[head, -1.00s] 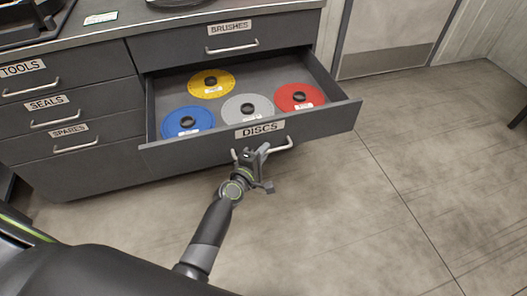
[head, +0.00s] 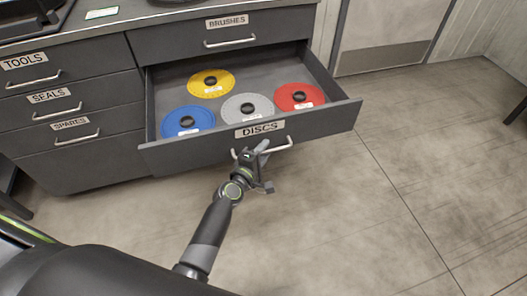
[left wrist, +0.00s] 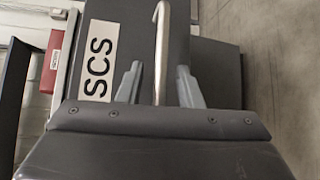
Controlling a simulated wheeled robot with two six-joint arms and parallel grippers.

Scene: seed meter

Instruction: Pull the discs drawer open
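The discs drawer (head: 200,151) stands pulled far out of the dark grey cabinet in the head view. Its front carries a DISCS label (head: 260,129) and a light bar handle (head: 278,148). Inside lie a yellow disc (head: 200,87), a blue disc (head: 175,119), a grey disc (head: 262,108) and a red disc (head: 288,101). My left gripper (head: 253,151) is at the handle's left part. In the left wrist view the handle (left wrist: 161,50) passes between its two fingers (left wrist: 160,85), with a visible gap on each side; the gripper is open. My right gripper is out of view.
The BRUSHES drawer (head: 180,43) above and the TOOLS (head: 85,74), SEALS (head: 110,101) and SPARES (head: 110,132) drawers at left are shut. A dark tray (head: 45,28) is on the countertop. The floor (head: 340,220) in front and at right is clear.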

